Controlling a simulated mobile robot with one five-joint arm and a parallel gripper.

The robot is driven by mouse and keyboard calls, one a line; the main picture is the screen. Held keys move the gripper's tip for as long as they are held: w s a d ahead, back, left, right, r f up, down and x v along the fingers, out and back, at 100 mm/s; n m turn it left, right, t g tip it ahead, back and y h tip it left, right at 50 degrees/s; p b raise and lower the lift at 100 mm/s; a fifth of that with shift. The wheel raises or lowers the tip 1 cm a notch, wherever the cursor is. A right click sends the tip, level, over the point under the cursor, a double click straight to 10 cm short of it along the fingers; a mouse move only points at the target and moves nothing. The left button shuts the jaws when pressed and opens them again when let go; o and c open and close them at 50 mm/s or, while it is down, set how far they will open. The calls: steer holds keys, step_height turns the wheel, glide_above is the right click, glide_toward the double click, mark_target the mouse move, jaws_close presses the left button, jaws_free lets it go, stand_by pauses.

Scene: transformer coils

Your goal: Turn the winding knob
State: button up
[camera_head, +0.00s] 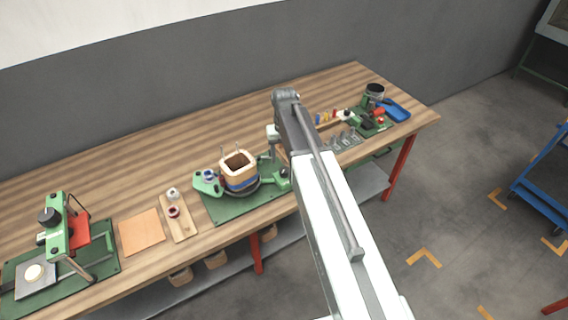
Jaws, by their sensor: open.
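The coil winder stands on a green base plate (228,211) near the middle of the bench. A squarish tan coil form (239,166) with a blue band sits upright on it. Green brackets (207,183) flank the form on both sides. I cannot make out which part is the winding knob; the winder's right side is partly covered by my arm. My arm reaches from the bottom right over the bench, its dark grey far end just right of the winder. My gripper's fingers do not show; the arm hides that area.
A green press with a black knob (47,217) stands at the left end. An orange sheet (142,232) and a wooden tray (180,226) with small spools lie between it and the winder. Small tools, a dark cup (375,90) and a blue tray (397,111) crowd the right end.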

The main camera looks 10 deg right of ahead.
mark_target(285, 170)
steer(key=n, duration=0.4)
steer(key=shift+r, duration=0.15)
steer(key=shift+r+n, duration=0.1)
steer(key=shift+n, duration=0.6)
steer(key=shift+d+r+p, duration=0.1)
steer(key=shift+r+p, duration=0.05)
steer(key=shift+p, duration=0.2)
step_height(285, 170, down, 8)
steer(key=b, duration=0.8)
